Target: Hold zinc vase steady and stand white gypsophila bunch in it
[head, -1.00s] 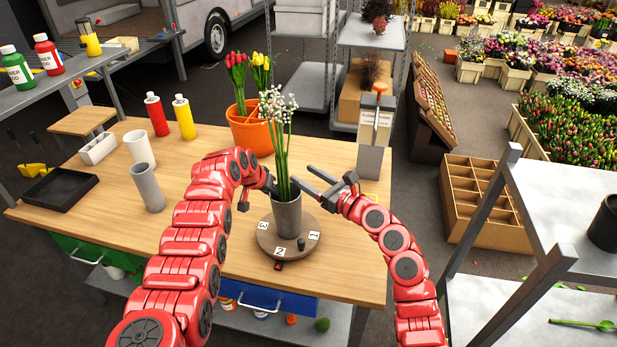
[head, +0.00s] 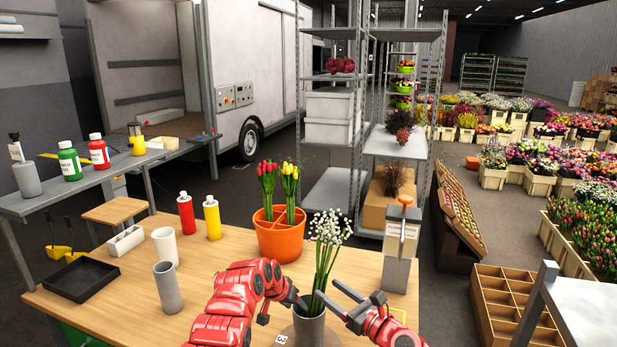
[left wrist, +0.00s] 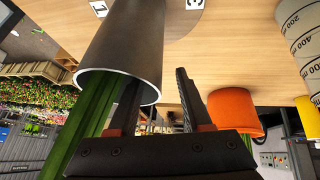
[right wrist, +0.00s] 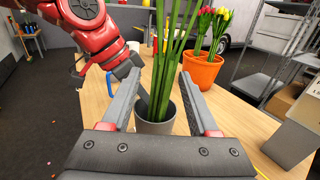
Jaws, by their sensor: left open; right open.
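The grey zinc vase (head: 309,328) stands upright on a round numbered turntable at the table's front. The white gypsophila bunch (head: 328,228) stands in it, green stems inside the mouth, white heads above, leaning slightly right. My left gripper (head: 299,302) is open at the rim. In the left wrist view it (left wrist: 158,78) straddles the vase wall (left wrist: 130,45), one finger at the mouth beside the stems (left wrist: 85,130), the other outside. My right gripper (head: 327,289) is open beside the stems. In the right wrist view the stems (right wrist: 170,60) show between its fingers (right wrist: 159,74), vase beyond.
An orange pot (head: 280,238) with red and yellow tulips stands behind the vase. A grey cylinder (head: 168,287), a white cup (head: 164,245) and a black tray (head: 81,279) are at left. A grey dispenser (head: 401,250) stands at right. The table between cylinder and pot is clear.

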